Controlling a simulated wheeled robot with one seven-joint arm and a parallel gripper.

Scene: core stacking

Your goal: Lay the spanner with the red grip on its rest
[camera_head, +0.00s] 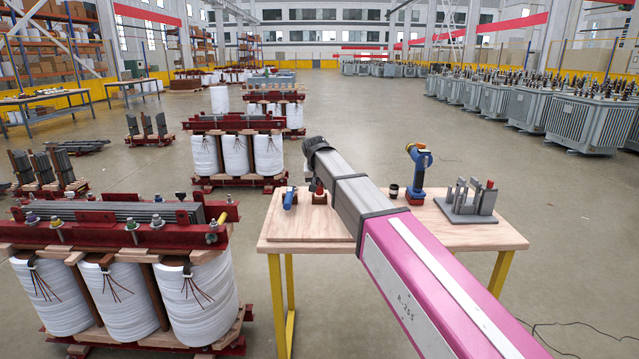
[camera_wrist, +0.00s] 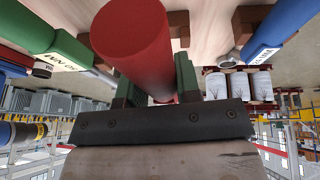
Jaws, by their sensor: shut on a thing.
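In the wrist view the red grip (camera_wrist: 135,45) of the spanner fills the space between the two green-padded fingers of my gripper (camera_wrist: 155,88), which is shut on it. The spanner's far end is out of sight. A brown block (camera_wrist: 179,27), which looks like part of a rest, stands behind the grip, and another brown block (camera_wrist: 250,20) is to its right. I cannot tell whether the spanner touches either. A small red piece (camera_head: 319,188) shows just left of my arm, above the wooden table (camera_head: 440,235).
A green-handled tool (camera_wrist: 55,38) lies left of the grip and a blue-handled one (camera_wrist: 268,35) right. On the table are a blue tool (camera_head: 289,198), a blue power tool (camera_head: 418,170), a black cup-like piece (camera_head: 393,190) and a grey rack (camera_head: 467,205). The table's front right is clear.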

